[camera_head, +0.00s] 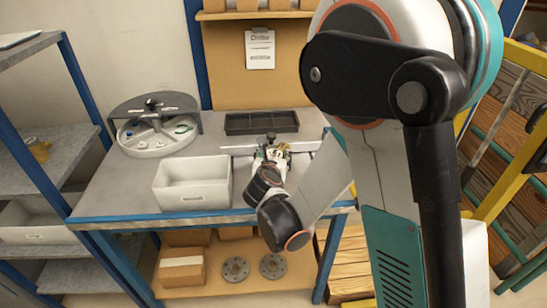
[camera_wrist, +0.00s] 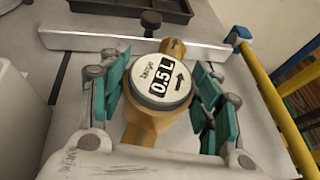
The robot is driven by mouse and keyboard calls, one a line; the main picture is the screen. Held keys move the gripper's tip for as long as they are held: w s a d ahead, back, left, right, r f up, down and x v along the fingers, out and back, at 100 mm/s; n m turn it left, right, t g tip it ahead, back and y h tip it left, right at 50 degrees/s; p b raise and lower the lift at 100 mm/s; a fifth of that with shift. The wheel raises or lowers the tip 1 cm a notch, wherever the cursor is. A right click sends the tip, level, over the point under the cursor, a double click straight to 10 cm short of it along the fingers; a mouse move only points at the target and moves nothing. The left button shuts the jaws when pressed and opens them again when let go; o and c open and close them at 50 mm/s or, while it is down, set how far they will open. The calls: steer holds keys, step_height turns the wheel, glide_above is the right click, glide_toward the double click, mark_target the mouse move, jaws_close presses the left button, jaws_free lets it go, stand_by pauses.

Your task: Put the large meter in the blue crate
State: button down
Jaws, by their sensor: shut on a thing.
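The large meter (camera_wrist: 157,84) shows in the wrist view, with a brass body and a round white face reading "large" and "0.5 L" with an arrow. My gripper (camera_wrist: 161,92) has its teal fingers shut on the meter's two sides. In the head view my gripper (camera_head: 272,153) is over the bench by the metal bar, and its parts mostly hide the meter. I see no blue crate in either view.
A white bin (camera_head: 192,197) stands left of my gripper on the grey bench. A metal bar (camera_wrist: 100,42) lies just beyond the meter. A black tray (camera_head: 261,122) and a round grey organizer (camera_head: 155,142) stand farther back.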

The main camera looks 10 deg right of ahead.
steer(key=c, duration=0.5)
jaws_free()
